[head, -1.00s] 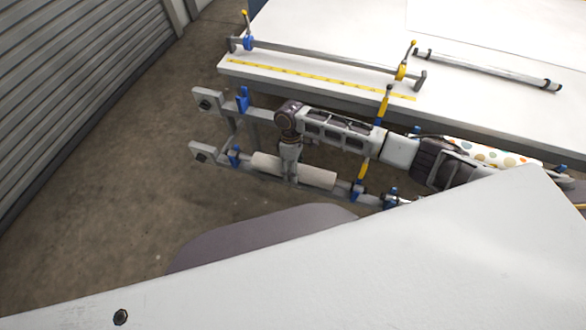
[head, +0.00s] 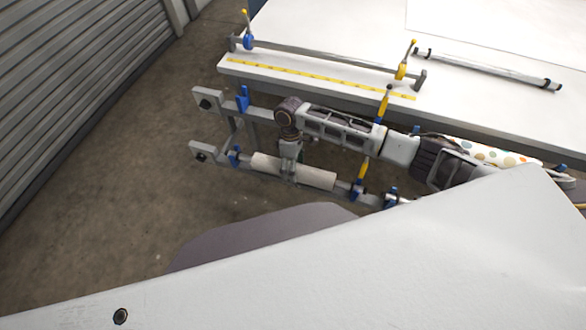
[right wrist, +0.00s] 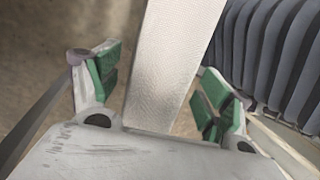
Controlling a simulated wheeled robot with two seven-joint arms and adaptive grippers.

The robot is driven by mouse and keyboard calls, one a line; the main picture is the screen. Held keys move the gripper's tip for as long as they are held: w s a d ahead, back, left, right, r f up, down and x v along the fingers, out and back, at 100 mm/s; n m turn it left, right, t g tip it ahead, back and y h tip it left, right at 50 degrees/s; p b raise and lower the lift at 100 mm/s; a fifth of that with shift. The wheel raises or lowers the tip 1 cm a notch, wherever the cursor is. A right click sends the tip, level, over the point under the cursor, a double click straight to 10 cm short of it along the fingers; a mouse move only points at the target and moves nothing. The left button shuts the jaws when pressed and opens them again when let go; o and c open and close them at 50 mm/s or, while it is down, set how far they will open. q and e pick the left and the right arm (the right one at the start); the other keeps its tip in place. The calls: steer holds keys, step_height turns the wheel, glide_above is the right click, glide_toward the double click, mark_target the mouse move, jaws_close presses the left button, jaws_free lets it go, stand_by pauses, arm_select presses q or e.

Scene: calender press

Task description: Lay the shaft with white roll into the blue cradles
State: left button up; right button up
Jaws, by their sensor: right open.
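The shaft with the white roll (head: 319,180) lies level along the lower rail of the press frame. Its left end is at a blue cradle (head: 234,156) and its right end is at another blue cradle (head: 357,190); the view is too small to tell how deep it sits. My right gripper (head: 291,177) is over the middle of the roll. In the right wrist view, the gripper's green-padded fingers (right wrist: 160,92) are open, one on each side of the white roll (right wrist: 172,65), with gaps visible. My left gripper is not in view.
Yellow-handled levers (head: 363,170) stand near the right cradles. A white table (head: 330,30) behind carries a bar on stands (head: 320,60) and a loose rod (head: 490,69). A patterned roll (head: 490,155) is at right. A shutter wall (head: 70,80) is at left, with open floor between.

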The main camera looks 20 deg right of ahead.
steer(key=v, duration=1.1)
steer(key=shift+f, duration=0.1)
stand_by(1.0)
